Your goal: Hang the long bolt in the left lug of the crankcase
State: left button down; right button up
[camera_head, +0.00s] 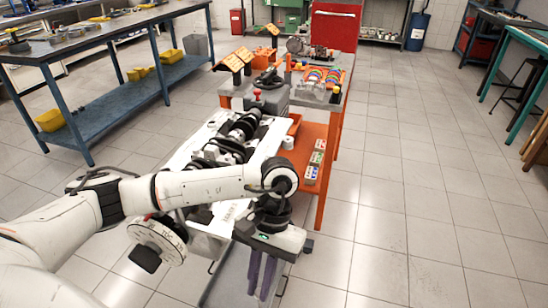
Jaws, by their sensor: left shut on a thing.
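My left gripper (262,276) points down at the lower middle, its two purple fingers close together. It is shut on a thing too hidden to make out. It hangs in front of the near end of the pale worktop (196,142). Dark, shaft-like engine parts (238,128) lie in a row on this worktop, partly behind my left forearm. I cannot clearly tell the crankcase or its left lug apart from these parts, and I cannot make out the long bolt. My right gripper is not in view.
An orange table (318,130) with coloured parts (322,78) and a red panel (335,26) stands beyond. Small boxes (312,172) sit on its lower shelf. A blue-framed bench (110,108) stands at the left. The tiled floor (410,200) on the right is clear.

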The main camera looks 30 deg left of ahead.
pick_arm(q)
jog(key=w+a+r+n+t+p, duration=0.25)
jog(key=w+r+n, duration=0.25)
jog(key=r+n, duration=0.4)
jog(key=w+a+r+n+t+p, duration=0.1)
jog(key=w+a+r+n+t, duration=0.3)
jog(key=r+n, duration=0.55)
jog(key=w+a+r+n+t+p, duration=0.25)
jog(key=w+r+n, duration=0.25)
jog(key=n, duration=0.8)
jog(key=shift+h, duration=0.3)
jog(key=shift+w+a+f+b, duration=0.1)
jog(key=shift+a+f+b, duration=0.05)
jog(key=shift+f+b, duration=0.7)
jog(key=shift+s+a+f+b, duration=0.1)
jog(key=shift+a+f+b, duration=0.1)
jog(key=shift+f+b, duration=0.65)
jog(key=shift+w+a+f+b, duration=0.15)
jog(key=shift+f+b, duration=0.35)
jog(key=shift+f, duration=0.65)
jog(key=shift+f+b, duration=0.4)
jog(key=shift+b, duration=0.05)
jog(key=shift+f+b, duration=1.05)
jog(key=shift+f, duration=0.15)
jog(key=shift+f+b, duration=0.65)
jog(key=shift+f, duration=0.1)
